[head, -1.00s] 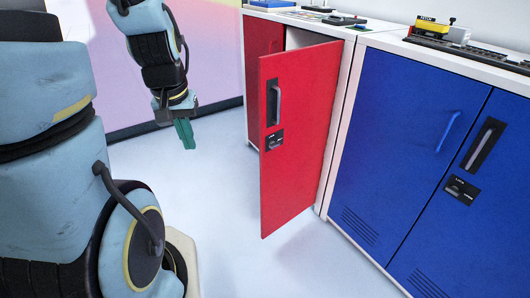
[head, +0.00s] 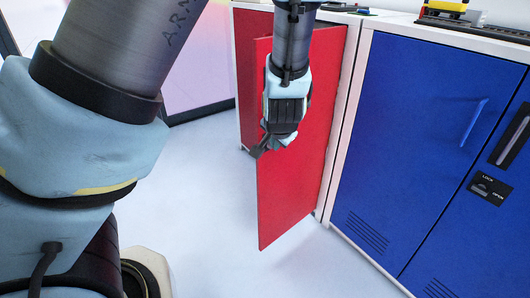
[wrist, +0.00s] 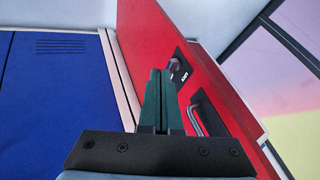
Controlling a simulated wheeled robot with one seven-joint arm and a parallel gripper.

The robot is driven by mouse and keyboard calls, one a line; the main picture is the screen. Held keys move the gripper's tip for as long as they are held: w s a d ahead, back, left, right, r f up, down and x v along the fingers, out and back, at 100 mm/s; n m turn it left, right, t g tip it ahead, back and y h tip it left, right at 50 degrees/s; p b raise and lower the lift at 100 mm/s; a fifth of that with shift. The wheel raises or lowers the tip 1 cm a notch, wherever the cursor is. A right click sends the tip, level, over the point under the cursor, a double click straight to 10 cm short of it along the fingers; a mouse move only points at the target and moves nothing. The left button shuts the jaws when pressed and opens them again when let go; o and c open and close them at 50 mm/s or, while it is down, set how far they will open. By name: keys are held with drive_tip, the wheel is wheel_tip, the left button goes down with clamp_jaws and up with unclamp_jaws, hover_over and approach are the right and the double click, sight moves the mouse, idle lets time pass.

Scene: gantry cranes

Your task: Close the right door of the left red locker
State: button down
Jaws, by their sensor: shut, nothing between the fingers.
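The red locker (head: 248,75) stands at the left of the row in the head view. Its right door (head: 290,195) is open and swung out toward me, hinged on the right beside the white frame. My gripper is in front of the door's outer face in the head view, hiding its handle and lock. In the wrist view, my gripper's green fingers (wrist: 160,78) are together and empty, close to the door's red face (wrist: 155,40). The lock (wrist: 178,68) and dark handle (wrist: 203,115) are right of the fingers. I cannot tell whether the fingers touch the door.
A blue locker (head: 400,130) stands just right of the red one, its doors shut. Small items, including a yellow toy (head: 446,6), lie on the white tops. The pale floor (head: 205,190) left of the open door is clear.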

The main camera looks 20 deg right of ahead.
drive_tip(key=b, duration=0.2)
approach(265, 153)
wheel_tip(265, 153, down, 4)
drive_tip(key=s+d, duration=0.1)
drive_tip(key=d, duration=0.1)
drive_tip(key=shift+w+a+r, duration=0.1)
drive_tip(key=shift+w+a, duration=0.15)
drive_tip(key=shift+w, duration=0.6)
drive_tip(key=shift+w+a+r, duration=0.1)
drive_tip(key=shift+w+a, duration=0.15)
drive_tip(key=shift+w, duration=0.6)
